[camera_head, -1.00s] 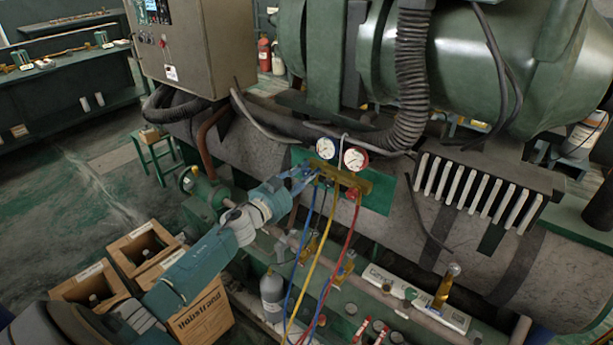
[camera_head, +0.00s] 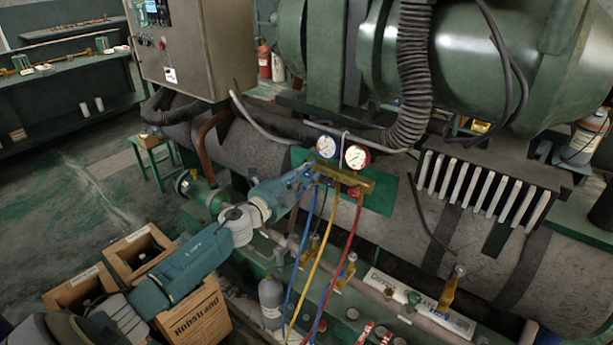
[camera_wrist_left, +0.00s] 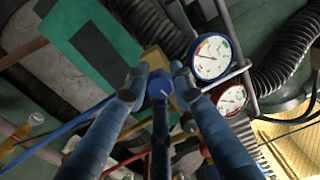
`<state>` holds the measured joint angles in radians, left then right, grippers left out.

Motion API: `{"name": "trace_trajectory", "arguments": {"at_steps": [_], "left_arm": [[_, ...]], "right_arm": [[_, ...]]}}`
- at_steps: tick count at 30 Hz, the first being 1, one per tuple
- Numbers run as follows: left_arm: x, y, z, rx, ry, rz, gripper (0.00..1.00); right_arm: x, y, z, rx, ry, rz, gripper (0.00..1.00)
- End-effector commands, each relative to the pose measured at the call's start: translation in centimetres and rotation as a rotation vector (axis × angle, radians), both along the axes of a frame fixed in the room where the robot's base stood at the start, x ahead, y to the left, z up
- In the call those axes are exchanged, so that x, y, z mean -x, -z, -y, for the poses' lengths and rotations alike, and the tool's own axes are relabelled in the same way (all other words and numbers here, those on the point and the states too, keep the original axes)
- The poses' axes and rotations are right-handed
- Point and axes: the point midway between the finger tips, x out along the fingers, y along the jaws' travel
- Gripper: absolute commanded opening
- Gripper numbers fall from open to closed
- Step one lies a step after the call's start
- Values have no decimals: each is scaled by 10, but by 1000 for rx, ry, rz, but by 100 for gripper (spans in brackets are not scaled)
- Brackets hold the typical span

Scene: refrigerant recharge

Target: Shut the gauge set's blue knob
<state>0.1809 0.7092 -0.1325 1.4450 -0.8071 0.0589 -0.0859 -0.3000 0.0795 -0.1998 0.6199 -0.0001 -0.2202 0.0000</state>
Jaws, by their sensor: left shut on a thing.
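The gauge set (camera_head: 345,179) hangs on a green panel on the big grey tank, with a brass body, a blue-rimmed gauge (camera_head: 326,147) and a red-rimmed gauge (camera_head: 356,156). Its blue knob (camera_wrist_left: 160,84) shows in the left wrist view between the fingers of my left gripper (camera_wrist_left: 155,82). The gripper is shut on it at the left end of the brass body. In the head view the gripper (camera_head: 311,173) hides the knob. The red knob (camera_head: 354,192) sits at the right end. My right gripper is not in view.
Blue, yellow (camera_head: 321,240) and red (camera_head: 347,240) hoses hang from the gauge set. A grey cylinder (camera_head: 271,298) stands below. Wooden crates (camera_head: 196,318) stand at lower left. A corrugated hose (camera_head: 413,80) runs above right.

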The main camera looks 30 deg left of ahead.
Motion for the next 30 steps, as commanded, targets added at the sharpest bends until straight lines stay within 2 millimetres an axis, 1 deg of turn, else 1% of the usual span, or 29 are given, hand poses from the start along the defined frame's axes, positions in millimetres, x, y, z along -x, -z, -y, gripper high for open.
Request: {"name": "trace_trajectory", "arguments": {"at_steps": [1, 6, 12, 27, 28, 30], "left_arm": [[-1, -2, 3, -30, 7, 8, 0], [0, -1, 4, -112, 8, 12, 0], [0, 0, 4, -166, 8, 15, 0], [0, 2, 5, -184, 11, 14, 0], [0, 2, 5, -184, 11, 14, 26], [0, 2, 5, -183, 11, 14, 40]], "right_arm": [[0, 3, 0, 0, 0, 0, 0], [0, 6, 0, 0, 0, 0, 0], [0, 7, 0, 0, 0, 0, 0], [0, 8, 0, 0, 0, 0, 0], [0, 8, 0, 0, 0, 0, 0], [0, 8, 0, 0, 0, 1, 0]]}}
